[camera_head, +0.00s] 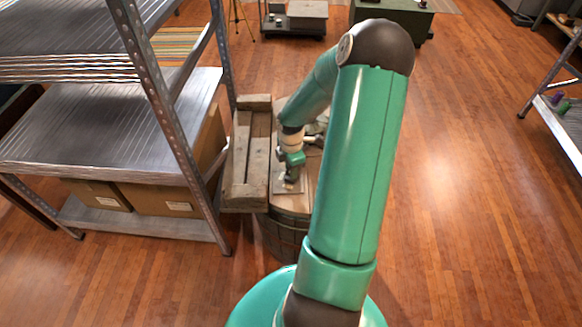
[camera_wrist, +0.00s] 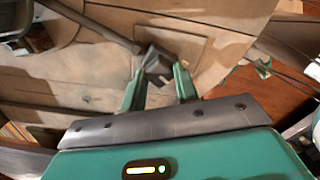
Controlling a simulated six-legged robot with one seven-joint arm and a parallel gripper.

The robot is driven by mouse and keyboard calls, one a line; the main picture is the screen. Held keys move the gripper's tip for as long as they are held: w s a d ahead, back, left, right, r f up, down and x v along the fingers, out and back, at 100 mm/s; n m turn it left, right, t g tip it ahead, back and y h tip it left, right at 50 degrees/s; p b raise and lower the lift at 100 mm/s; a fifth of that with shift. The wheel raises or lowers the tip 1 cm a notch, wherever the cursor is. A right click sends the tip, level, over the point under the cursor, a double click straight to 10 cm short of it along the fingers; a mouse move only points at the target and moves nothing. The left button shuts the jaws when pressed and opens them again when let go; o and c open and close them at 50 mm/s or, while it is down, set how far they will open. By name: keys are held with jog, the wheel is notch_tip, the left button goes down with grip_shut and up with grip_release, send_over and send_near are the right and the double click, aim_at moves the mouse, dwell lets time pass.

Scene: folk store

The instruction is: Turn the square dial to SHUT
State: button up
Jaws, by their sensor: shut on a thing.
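The square dial (camera_wrist: 153,60) shows in the wrist view as a dark grey block on a tan panel (camera_wrist: 200,48). My gripper (camera_wrist: 160,77) has its two green fingers on either side of the dial, shut on it. In the head view my gripper (camera_head: 288,178) points down at the panel (camera_head: 281,187), which lies on top of a wooden barrel (camera_head: 284,236). The dial is too small or hidden to make out there. No SHUT marking is legible, so I cannot tell the dial's setting.
A rough wooden crate (camera_head: 240,190) lies at the panel's left. A metal shelf unit (camera_head: 130,125) with cardboard boxes (camera_head: 160,199) stands further left. A dark rod (camera_wrist: 90,22) passes close to the dial. The wooden floor (camera_head: 470,220) to the right is clear.

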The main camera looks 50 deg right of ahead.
jog(key=m, duration=0.4)
jog(key=shift+m, duration=0.3)
jog(key=m, duration=0.3)
jog(key=shift+w+m, duration=0.1)
jog(key=shift+m, duration=0.3)
jog(key=m, duration=0.4)
jog(key=shift+m, duration=1.6)
jog(key=o, duration=1)
jog(key=shift+c, duration=0.2)
jog(key=shift+d, duration=0.1)
